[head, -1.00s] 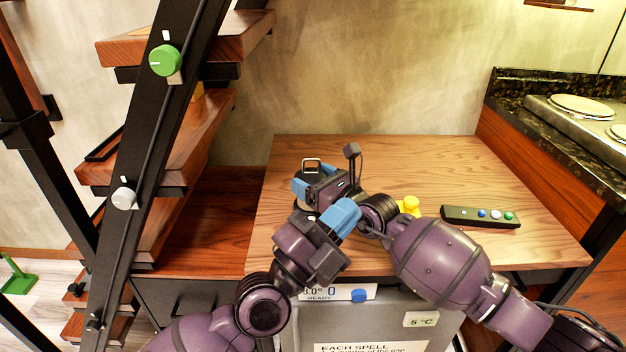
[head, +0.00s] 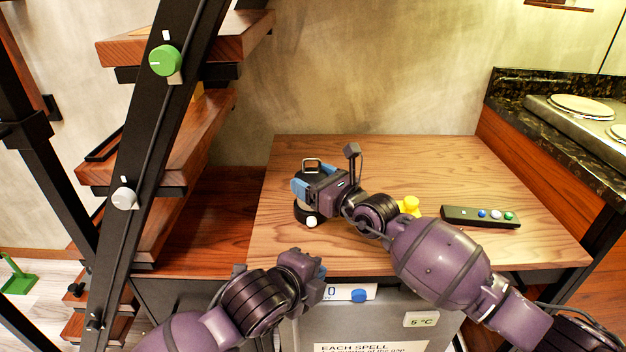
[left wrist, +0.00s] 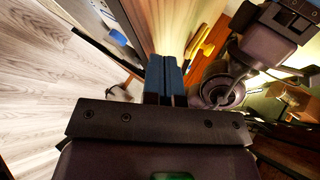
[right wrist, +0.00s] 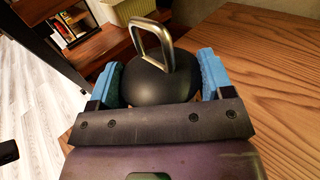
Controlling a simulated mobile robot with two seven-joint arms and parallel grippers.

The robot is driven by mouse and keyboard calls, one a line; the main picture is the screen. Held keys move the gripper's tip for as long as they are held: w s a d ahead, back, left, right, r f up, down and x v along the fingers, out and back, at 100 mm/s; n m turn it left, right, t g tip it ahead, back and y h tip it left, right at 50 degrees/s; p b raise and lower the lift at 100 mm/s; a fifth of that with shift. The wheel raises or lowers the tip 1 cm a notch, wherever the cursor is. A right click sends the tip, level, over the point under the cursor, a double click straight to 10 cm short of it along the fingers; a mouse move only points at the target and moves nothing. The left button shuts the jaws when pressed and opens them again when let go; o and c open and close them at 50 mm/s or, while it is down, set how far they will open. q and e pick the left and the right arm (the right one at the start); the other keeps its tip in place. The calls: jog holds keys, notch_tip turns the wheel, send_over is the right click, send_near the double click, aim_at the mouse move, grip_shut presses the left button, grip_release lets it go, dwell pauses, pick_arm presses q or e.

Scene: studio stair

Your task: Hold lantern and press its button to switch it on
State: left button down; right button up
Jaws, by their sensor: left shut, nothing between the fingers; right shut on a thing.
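The lantern (head: 304,212) stands on the wooden tabletop, with a black body and a metal loop handle. In the right wrist view its black dome top (right wrist: 158,85) sits between two blue fingers. A small white round spot, perhaps its button (head: 312,222), shows low on its near side. My right gripper (head: 305,184) is shut on the lantern; its hand hides much of the body. I cannot tell whether the lantern is lit. My left gripper (head: 321,284) is shut and empty, below and apart from the lantern, by the table's front edge. Its closed blue fingers show in the left wrist view (left wrist: 166,80).
A yellow object (head: 409,205) and a dark strip with coloured buttons (head: 480,217) lie right on the tabletop (head: 430,160). A grey box with labels (head: 380,325) stands below the front edge. The stair frame (head: 150,130) with knobs rises at left; a stove counter (head: 560,120) stands at right.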

pick_arm(q)
jog(key=shift+n, duration=0.4)
jog(key=shift+w+f, duration=0.1)
jog(key=shift+w, duration=4.25)
jog(key=shift+w, duration=0.15)
jog(key=shift+w, duration=0.3)
jog(key=shift+w, duration=0.55)
jog(key=shift+s, duration=1)
jog(key=shift+s, duration=0.1)
jog(key=shift+s, duration=2.95)
